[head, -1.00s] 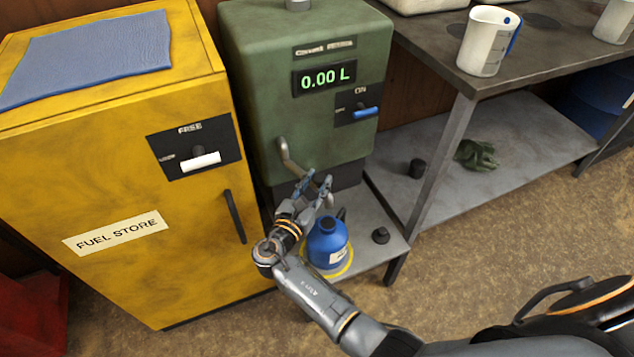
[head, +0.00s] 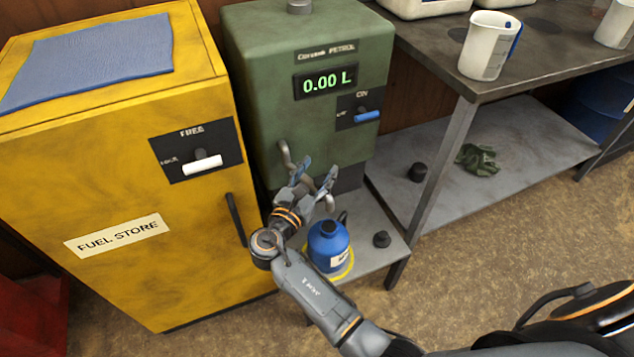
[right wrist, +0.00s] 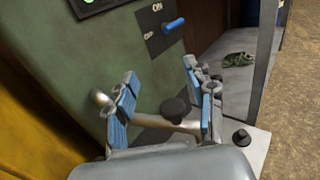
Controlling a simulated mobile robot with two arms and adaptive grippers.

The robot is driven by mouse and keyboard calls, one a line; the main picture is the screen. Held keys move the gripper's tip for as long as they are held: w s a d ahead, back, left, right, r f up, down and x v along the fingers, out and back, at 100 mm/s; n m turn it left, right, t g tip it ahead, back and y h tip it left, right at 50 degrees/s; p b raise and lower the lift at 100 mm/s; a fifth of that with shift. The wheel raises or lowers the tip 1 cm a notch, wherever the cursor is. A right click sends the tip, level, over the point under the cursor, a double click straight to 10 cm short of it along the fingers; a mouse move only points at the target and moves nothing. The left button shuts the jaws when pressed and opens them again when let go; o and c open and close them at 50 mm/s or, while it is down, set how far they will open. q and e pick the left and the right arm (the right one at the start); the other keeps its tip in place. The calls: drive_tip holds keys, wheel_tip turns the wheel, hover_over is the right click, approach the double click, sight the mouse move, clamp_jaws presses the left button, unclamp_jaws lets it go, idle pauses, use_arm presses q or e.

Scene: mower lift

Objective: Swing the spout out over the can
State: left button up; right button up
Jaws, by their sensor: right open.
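The spout (head: 285,155) is a bent grey metal pipe on the lower front of the green petrol pump (head: 340,35). My right gripper (head: 317,172) is open in front of the pump, just right of the spout's bend. The blue can (head: 327,243) stands upright below the gripper, inside a yellow ring (head: 346,271) on a low grey shelf. My left gripper is not in view.
The yellow fuel store cabinet (head: 110,190) stands close on the left. A workbench (head: 545,50) with a white jug (head: 490,45) is on the right, its leg (head: 440,180) near the can's shelf. A small black cap (head: 382,239) lies right of the can.

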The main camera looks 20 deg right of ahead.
drive_tip(key=shift+r, duration=2.3)
